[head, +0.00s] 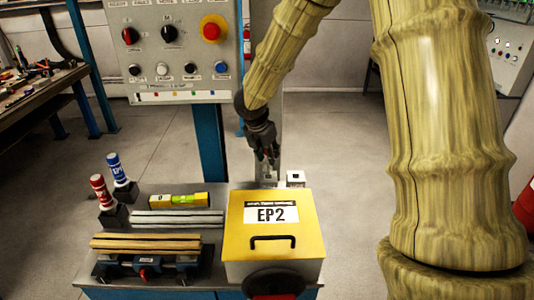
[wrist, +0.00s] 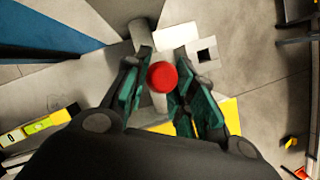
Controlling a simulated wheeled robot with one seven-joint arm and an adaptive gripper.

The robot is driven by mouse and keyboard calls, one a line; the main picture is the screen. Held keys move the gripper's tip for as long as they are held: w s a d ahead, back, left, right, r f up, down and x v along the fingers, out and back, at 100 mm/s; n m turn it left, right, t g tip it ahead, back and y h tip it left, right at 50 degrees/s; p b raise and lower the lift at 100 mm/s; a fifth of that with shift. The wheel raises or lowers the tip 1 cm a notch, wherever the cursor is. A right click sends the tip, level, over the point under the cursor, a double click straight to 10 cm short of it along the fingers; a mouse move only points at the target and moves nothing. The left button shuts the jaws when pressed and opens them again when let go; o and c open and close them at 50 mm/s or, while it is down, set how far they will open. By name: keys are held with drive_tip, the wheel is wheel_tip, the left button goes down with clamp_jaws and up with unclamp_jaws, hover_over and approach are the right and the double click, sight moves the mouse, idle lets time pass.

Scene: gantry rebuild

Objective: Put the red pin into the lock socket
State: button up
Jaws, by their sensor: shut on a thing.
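My gripper (head: 264,155) hangs behind the yellow EP2 box in the head view. In the wrist view, the green-padded fingers (wrist: 160,88) are closed around the red pin (wrist: 162,76), whose round red top faces the camera. The pin's lower part is mostly hidden by the fingers. A small pale block with a dark square hole, which looks like the lock socket (head: 295,178), stands behind the box, to the right of the gripper. It also shows in the wrist view (wrist: 199,48), up and right of the pin. The pin is apart from the hole.
The yellow EP2 box (head: 233,238) with a black handle stands in front of the gripper. Left of it are a spirit level (head: 179,201), metal bars (head: 178,219), wooden strips (head: 146,244) and red (head: 101,190) and blue (head: 117,168) labelled cylinders. A control panel (head: 172,80) stands behind.

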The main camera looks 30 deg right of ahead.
sight(268, 166)
drive_tip(key=shift+f+b, duration=2)
drive_tip(key=shift+f, duration=0.6)
idle(0.3)
drive_tip(key=o, duration=1.7)
drive_tip(key=shift+r, duration=0.2)
drive_tip(key=shift+r+p, duration=2.7)
drive_tip(key=shift+r, duration=1.15)
